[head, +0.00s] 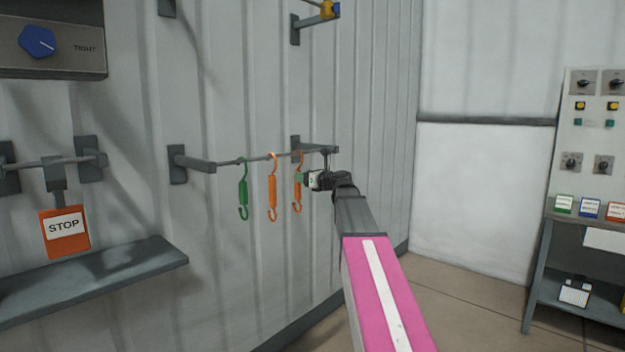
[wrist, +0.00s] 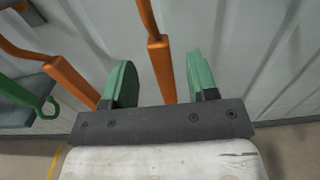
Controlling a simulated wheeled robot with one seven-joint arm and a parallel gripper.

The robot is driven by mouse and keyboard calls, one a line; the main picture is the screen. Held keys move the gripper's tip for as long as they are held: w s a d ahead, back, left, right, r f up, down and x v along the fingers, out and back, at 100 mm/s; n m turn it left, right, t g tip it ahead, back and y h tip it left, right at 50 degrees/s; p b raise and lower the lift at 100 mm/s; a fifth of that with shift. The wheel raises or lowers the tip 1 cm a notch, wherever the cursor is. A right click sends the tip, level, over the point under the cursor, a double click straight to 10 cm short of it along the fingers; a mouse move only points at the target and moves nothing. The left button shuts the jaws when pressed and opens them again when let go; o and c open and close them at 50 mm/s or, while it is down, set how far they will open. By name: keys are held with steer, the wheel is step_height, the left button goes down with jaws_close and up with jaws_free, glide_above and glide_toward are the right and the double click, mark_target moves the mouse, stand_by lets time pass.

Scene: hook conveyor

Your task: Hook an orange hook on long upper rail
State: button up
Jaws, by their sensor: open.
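Two orange hooks and a green hook (head: 243,190) hang from a short rail (head: 228,162) on the wall in the head view. The middle hook is orange (head: 272,188); the right orange hook (head: 297,188) is beside my gripper (head: 308,180). In the wrist view, the right orange hook (wrist: 161,72) stands between the two green fingers of my gripper (wrist: 160,80), which are open with gaps on both sides. The other orange hook (wrist: 68,78) is left of the fingers. Higher up, wall brackets (head: 296,30) show at the top edge; the upper rail is mostly out of view.
An orange STOP sign (head: 64,231) hangs left, above a grey shelf (head: 95,275). A control panel (head: 592,140) stands far right. The floor between is clear.

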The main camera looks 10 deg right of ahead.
steer(key=x, duration=0.5)
steer(key=shift+w+a, duration=0.25)
steer(key=shift+w, duration=0.05)
jaws_close()
